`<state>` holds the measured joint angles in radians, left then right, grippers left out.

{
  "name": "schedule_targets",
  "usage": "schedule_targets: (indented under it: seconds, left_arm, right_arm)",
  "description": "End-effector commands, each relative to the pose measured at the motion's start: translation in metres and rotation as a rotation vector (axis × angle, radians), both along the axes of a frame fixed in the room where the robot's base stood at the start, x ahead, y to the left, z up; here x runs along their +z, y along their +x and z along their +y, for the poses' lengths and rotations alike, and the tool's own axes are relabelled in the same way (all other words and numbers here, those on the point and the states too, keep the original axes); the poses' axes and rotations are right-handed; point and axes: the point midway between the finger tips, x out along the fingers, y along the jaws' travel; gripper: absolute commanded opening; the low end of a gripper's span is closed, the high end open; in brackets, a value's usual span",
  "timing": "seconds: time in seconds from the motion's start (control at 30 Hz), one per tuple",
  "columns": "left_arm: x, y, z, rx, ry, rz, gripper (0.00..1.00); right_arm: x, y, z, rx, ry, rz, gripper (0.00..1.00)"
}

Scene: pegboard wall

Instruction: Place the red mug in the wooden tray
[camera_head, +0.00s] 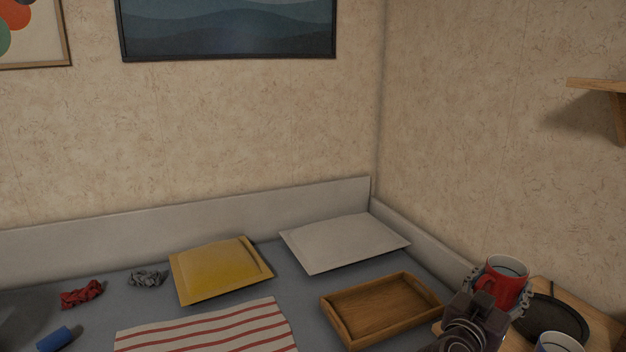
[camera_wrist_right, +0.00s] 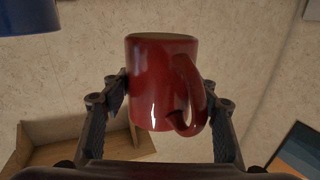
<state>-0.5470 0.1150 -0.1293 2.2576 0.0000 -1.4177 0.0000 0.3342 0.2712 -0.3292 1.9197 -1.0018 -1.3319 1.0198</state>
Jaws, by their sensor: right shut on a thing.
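The red mug (camera_head: 503,284) is upright in my right gripper (camera_head: 500,290), at the lower right of the head view. In the right wrist view the red mug (camera_wrist_right: 160,85) sits between the two fingers of the right gripper (camera_wrist_right: 165,105), its handle to the right. The gripper is shut on it. The wooden tray (camera_head: 344,335) lies empty on the grey surface, left of the mug in the head view. The mug is apart from the tray. My left gripper does not show.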

Motion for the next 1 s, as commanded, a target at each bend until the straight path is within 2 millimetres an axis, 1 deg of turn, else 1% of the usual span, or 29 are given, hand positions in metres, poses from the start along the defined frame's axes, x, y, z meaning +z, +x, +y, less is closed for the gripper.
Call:
schedule_targets:
  seconds: [0.03, 0.1, 0.37, 0.67, 0.77, 0.87, 1.0]
  left_arm:
    - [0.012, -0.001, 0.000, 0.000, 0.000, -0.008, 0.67]
    - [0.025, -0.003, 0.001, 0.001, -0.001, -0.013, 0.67]
    - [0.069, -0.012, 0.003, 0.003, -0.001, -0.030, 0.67]
    - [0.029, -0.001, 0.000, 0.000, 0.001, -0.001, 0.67]
    - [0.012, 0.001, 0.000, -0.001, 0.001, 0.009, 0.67]
    - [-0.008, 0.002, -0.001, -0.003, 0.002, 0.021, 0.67]
    - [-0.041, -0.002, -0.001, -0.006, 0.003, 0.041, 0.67]
  right_arm:
    - [0.002, 0.000, 0.000, 0.000, -0.002, -0.004, 0.13]
    - [0.002, 0.000, 0.000, 0.000, -0.002, -0.004, 0.13]
    - [0.002, 0.000, 0.000, 0.000, -0.002, -0.005, 0.13]
    - [0.001, -0.006, 0.020, 0.097, -0.001, -0.002, 0.13]
    - [-0.001, -0.009, 0.028, 0.136, 0.000, -0.001, 0.13]
    - [0.000, -0.014, 0.039, 0.186, 0.000, -0.001, 0.13]
    - [0.000, -0.024, 0.057, 0.266, 0.001, 0.000, 0.13]
